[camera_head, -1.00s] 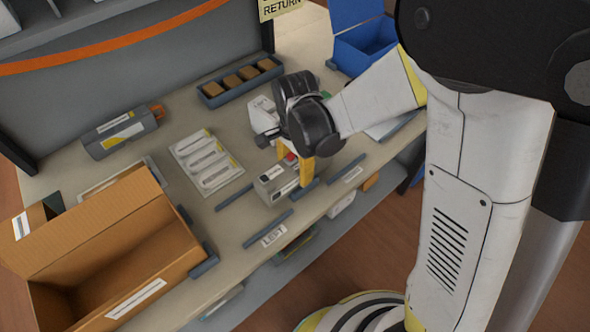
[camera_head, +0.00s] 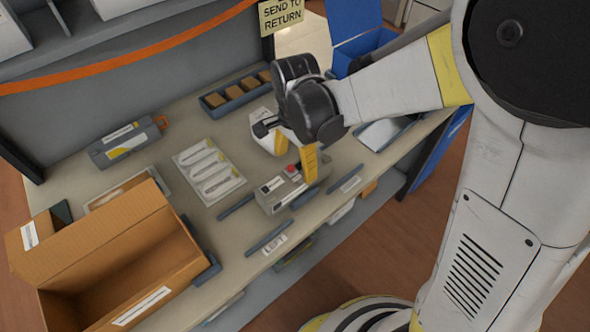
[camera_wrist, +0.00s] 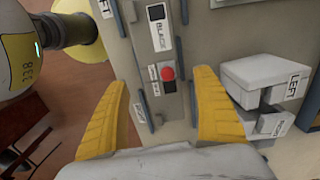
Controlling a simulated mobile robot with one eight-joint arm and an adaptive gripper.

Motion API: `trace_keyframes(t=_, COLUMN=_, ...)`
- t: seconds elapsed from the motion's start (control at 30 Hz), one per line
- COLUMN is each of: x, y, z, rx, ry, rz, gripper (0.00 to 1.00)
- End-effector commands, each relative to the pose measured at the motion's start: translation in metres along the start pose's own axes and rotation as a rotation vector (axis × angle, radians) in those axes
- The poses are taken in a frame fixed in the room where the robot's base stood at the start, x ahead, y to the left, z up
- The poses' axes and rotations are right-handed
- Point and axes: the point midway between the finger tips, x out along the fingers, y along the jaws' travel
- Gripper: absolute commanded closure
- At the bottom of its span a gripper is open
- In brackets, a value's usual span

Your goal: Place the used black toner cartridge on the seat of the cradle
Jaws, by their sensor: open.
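A grey cartridge-like block (camera_head: 277,193) with a red knob and pale labels lies on the bench between dark bars. In the wrist view its label (camera_wrist: 157,14) reads BLACK, and the red knob (camera_wrist: 168,73) shows between my fingers. My gripper (camera_head: 297,155) is open over the knob end, with its yellow fingers (camera_wrist: 165,105) wide apart and clear of the block's sides. Its exact height above the block is hard to tell. A white blocky stand (camera_head: 262,125), partly hidden behind my gripper, also shows in the wrist view (camera_wrist: 262,78). I cannot tell which thing is the cradle.
An open cardboard box (camera_head: 160,262) stands front left. A grey unit with an orange end (camera_head: 127,142) and a white sheet with several slots (camera_head: 208,172) lie behind it. A tray of brown blocks (camera_head: 236,92) and a blue bin (camera_head: 362,52) are at the back.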

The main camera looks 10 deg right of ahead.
Motion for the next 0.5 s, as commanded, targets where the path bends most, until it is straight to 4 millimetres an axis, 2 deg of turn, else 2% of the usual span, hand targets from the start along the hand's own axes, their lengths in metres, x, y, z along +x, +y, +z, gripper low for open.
trace_keyframes(t=0.03, x=-0.015, y=0.000, z=0.000, rx=0.000, ry=0.000, rz=0.000, gripper=0.21)
trace_keyframes(t=0.2, x=-0.038, y=0.000, z=0.000, rx=0.000, ry=0.000, rz=0.000, gripper=0.21)
trace_keyframes(t=0.4, x=-0.047, y=0.001, z=0.000, rx=-0.003, ry=0.001, rz=-0.002, gripper=0.21)
trace_keyframes(t=0.5, x=-0.056, y=0.007, z=-0.004, rx=-0.037, ry=0.008, rz=-0.024, gripper=0.21)
